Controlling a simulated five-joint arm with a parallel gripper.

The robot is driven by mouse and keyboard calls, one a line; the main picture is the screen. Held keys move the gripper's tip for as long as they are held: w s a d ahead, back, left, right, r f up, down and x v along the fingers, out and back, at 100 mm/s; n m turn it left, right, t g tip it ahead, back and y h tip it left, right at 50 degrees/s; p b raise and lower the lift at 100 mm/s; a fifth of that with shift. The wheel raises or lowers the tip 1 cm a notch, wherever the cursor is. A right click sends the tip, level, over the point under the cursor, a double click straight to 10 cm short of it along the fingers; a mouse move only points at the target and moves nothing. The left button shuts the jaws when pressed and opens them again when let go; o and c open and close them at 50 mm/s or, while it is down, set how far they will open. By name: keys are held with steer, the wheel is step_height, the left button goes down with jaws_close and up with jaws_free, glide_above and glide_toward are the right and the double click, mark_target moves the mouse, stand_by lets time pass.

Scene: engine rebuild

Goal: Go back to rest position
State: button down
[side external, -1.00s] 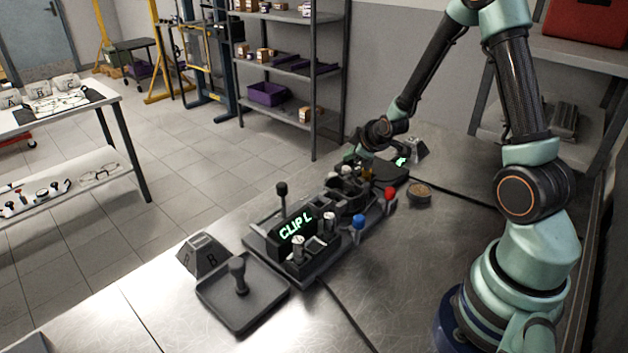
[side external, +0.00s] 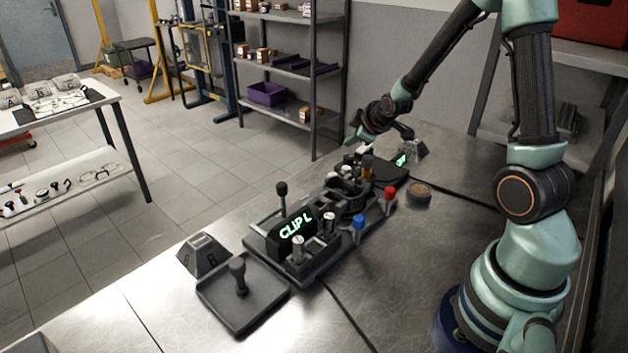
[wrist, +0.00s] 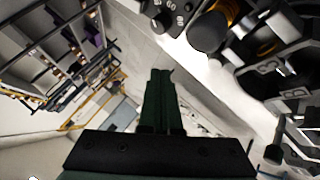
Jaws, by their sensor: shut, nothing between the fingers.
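My gripper (side external: 357,143) hangs above the far end of the dark engine fixture (side external: 322,262) in the side external view. In the wrist view my gripper's dark green fingers (wrist: 160,88) are pressed together with nothing between them. In the wrist view metal and dark fixture parts (wrist: 270,68) fill the upper right, apart from the fingers.
A black tray with an upright knob (side external: 243,297) and a block marked B (side external: 204,257) stand at the front left. A shelf rack (side external: 287,73) stands behind.

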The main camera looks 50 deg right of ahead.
steer(key=s+a+r+m+g+y, duration=0.1)
steer(key=s+a+r+m+y, duration=0.1)
steer(key=s+a+r, duration=0.4)
steer(key=s+a+r+m+g+y, duration=0.1)
steer(key=s+a+r+m, duration=0.2)
steer(key=s+a+r, duration=0.4)
steer(key=s+a, duration=0.3)
steer(key=a, duration=0.3)
steer(key=shift+a+r+g+y, duration=0.2)
steer(key=shift+a+g+y, duration=0.2)
